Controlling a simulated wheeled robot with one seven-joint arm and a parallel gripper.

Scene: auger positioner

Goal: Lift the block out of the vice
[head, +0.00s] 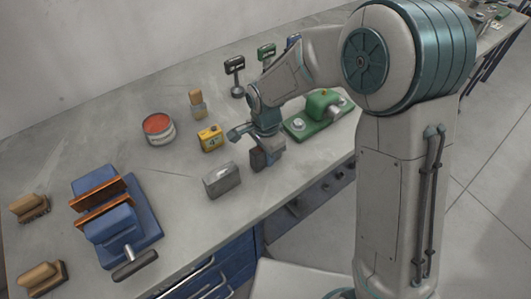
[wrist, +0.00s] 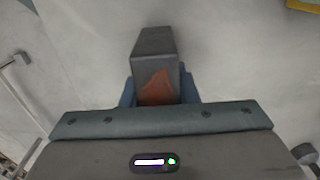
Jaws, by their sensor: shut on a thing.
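The blue vice (head: 148,215) stands at the left of the bench in the head view. No block shows between its two copper-coloured jaw plates. My gripper (head: 267,155) is far to the right of the vice, near the bench's front edge. It is shut on a dark grey block (head: 257,159). In the wrist view the block (wrist: 155,47) sits between the blue fingers and has a rusty orange patch. I cannot tell whether the block touches the bench. A lighter grey metal block (head: 222,182) stands apart, just left of my gripper.
A yellow box marked 4 (head: 209,139), a tin with red contents (head: 158,128) and a brush (head: 197,104) stand behind. A green device (head: 318,117) is close right of my gripper. Two brushes (head: 30,207) lie left. Bench between vice and grey block is clear.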

